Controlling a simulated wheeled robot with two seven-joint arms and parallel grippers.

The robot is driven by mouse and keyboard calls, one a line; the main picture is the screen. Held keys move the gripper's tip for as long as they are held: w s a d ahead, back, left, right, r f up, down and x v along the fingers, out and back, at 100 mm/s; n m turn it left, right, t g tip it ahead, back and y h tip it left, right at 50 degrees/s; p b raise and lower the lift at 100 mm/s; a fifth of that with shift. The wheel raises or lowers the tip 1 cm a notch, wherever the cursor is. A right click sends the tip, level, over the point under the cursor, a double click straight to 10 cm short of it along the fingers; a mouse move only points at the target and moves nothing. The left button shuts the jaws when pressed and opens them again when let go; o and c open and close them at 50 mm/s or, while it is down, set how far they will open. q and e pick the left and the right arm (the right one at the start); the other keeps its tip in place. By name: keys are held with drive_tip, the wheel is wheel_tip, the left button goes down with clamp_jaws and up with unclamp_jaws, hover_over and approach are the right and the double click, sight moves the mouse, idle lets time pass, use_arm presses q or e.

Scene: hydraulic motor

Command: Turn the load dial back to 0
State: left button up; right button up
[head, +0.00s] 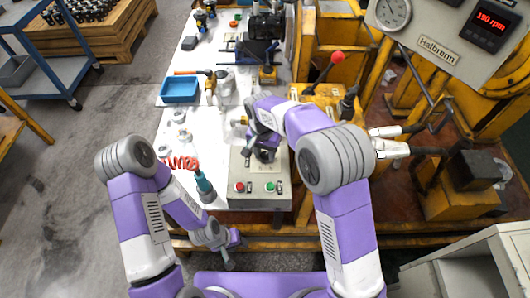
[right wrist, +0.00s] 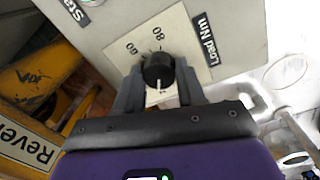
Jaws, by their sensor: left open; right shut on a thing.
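The load dial (right wrist: 157,66) is a black round knob on a pale square scale plate (right wrist: 178,42), beside a label reading "Load Nm". Its white pointer line points toward the bottom of the right wrist view. The numbers 60 and 80 show; the rest of the scale is hidden by the knob and fingers. My right gripper (right wrist: 158,88) has one finger on each side of the knob and is shut on it. In the head view my right gripper (head: 262,148) is over the grey control box (head: 238,184), hiding the dial. My left gripper (head: 227,252) is open and empty, low in front of the table edge.
The box front has a red button (head: 240,187) and a green button (head: 269,187). A gauge panel (head: 440,35) with a display reading 190 rpm stands at the upper right. The white table (head: 190,110) holds a blue bin (head: 180,89) and tools. A red-knobbed lever (head: 337,57) rises behind.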

drive_tip(key=shift+c, duration=0.8)
drive_tip(key=shift+r+n+p, duration=0.15)
drive_tip(key=shift+n+p, duration=0.95)
drive_tip(key=shift+n, duration=0.2)
drive_tip(key=n+p, duration=0.1)
drive_tip(key=n, duration=0.1)
drive_tip(key=shift+n+p, duration=0.3)
drive_tip(key=shift+n, duration=0.1)
drive_tip(key=n+p, duration=0.1)
drive_tip(key=n, duration=0.2)
drive_tip(key=shift+p, duration=0.3)
drive_tip(key=shift+n+t+p, duration=0.3)
drive_tip(key=shift+n+p, duration=0.25)
drive_tip(key=shift+n, duration=1.15)
